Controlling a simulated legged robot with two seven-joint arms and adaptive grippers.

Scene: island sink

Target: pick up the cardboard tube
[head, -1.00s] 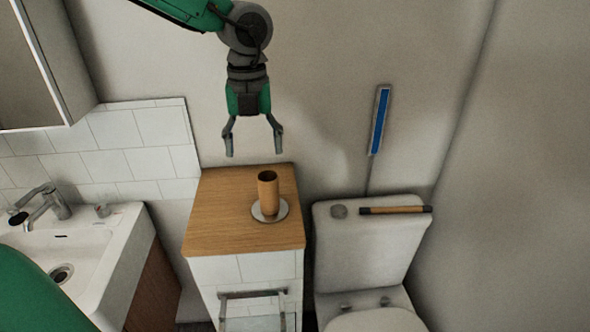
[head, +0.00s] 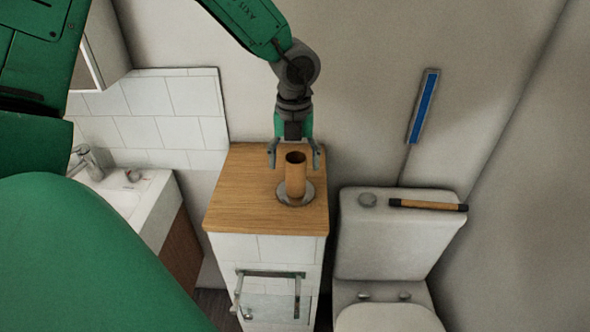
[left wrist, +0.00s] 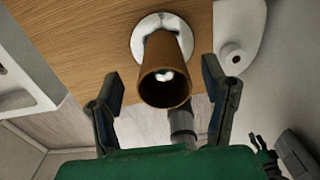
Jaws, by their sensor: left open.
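The brown cardboard tube (head: 295,175) stands upright on a round metal base (head: 309,194) on the wooden top of a narrow cabinet. My left gripper (head: 294,160) is open, its fingers pointing down, just behind or around the top of the tube; the head view does not settle which. In the left wrist view the tube (left wrist: 166,72) shows its open end between my two spread fingers (left wrist: 163,95), with a gap on each side. My right gripper is not clearly visible.
The cabinet's wooden top (head: 240,197) is otherwise clear. A toilet (head: 392,240) stands to the right with a brown rod (head: 428,205) on its tank. A sink (head: 130,195) is at left. A blue-faced strip (head: 423,106) is at the wall.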

